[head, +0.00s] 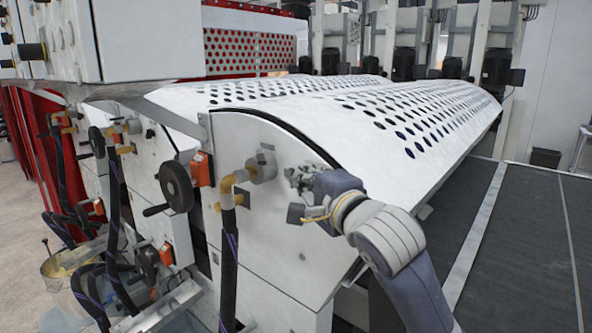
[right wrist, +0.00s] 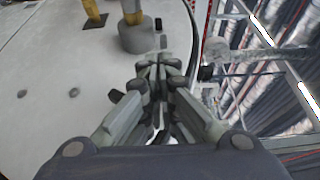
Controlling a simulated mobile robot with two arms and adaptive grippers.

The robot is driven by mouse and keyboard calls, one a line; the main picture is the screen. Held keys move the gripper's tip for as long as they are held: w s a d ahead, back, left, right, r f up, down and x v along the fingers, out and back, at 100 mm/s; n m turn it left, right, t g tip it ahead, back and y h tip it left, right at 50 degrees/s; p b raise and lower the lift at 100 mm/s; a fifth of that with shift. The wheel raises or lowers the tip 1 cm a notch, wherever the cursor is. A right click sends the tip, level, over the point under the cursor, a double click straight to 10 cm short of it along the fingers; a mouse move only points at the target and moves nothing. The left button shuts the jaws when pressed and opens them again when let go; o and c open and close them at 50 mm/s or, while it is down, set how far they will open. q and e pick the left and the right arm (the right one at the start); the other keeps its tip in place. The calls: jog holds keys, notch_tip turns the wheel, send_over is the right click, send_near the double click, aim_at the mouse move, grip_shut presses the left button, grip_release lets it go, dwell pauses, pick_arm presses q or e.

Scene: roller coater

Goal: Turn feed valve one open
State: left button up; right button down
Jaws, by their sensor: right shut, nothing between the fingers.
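The roller coater's white end panel (head: 270,235) faces me. A brass elbow fitting (head: 230,187) with a grey round body (head: 262,168) sticks out of it, with a black hose below. The frames do not show which fitting is feed valve one. My right gripper (head: 292,172) is just right of the grey body, shut and empty, apart from it as far as I can tell. In the right wrist view, my shut fingertips (right wrist: 160,65) are below the grey round body (right wrist: 137,35) and the brass pipe (right wrist: 131,8). My left gripper is not in view.
A black handwheel (head: 176,187) and an orange box (head: 202,170) are left of the elbow. More black hoses (head: 117,220) and a bucket (head: 60,265) stand farther left. A perforated white cover (head: 400,115) curves above my right arm. A dark belt (head: 540,230) lies at right.

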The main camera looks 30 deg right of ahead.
aim_at(261, 159)
jog(key=w+p, duration=0.1)
jog(key=w, duration=0.4)
jog(key=w+p, duration=0.1)
jog(key=w, duration=0.2)
jog(key=shift+w+d+p, duration=0.3)
jog(key=shift+w+d, duration=0.05)
jog(key=shift+d, duration=0.05)
